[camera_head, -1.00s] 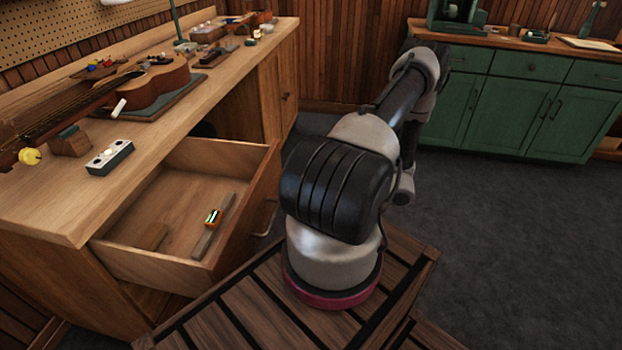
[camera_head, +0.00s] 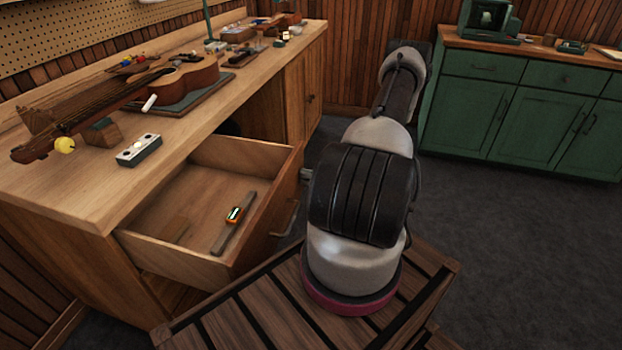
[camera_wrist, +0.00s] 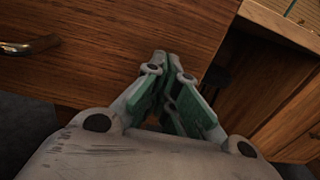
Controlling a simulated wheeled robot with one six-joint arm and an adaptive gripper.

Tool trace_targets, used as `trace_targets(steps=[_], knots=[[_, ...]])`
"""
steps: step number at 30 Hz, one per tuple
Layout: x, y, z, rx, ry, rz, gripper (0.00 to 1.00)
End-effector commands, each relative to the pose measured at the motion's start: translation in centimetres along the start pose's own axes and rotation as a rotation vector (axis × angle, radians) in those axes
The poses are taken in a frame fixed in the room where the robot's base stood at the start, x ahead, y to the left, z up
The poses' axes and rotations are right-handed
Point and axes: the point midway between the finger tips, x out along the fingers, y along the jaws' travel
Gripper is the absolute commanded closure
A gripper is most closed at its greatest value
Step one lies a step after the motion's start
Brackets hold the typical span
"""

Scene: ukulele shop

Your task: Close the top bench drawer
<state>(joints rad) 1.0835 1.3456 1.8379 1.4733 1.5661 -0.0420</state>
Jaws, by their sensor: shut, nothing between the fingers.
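The top bench drawer (camera_head: 210,200) is pulled well out of the wooden bench in the head view. Its front panel (camera_head: 268,222) has a metal handle (camera_head: 287,217). In the head view my arm mostly hides the gripper.
A ukulele (camera_head: 190,77) and a white-topped block (camera_head: 139,150) are on the bench. Green cabinets (camera_head: 500,110) stand behind; grey floor is clear at right.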

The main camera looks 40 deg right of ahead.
Motion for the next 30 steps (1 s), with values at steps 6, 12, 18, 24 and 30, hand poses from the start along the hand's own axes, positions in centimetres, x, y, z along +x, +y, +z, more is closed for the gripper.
trace_targets(steps=[6,12,18,24,30], knots=[[0.2,0.0,0.0,0.000,0.000,0.001,1.00],[2.0,0.1,0.0,0.000,0.000,0.003,1.00],[6.3,0.1,0.0,0.000,-0.001,0.007,1.00],[11.8,0.1,0.0,-0.001,-0.001,0.007,1.00],[17.4,0.1,0.1,-0.002,-0.001,0.006,1.00]])
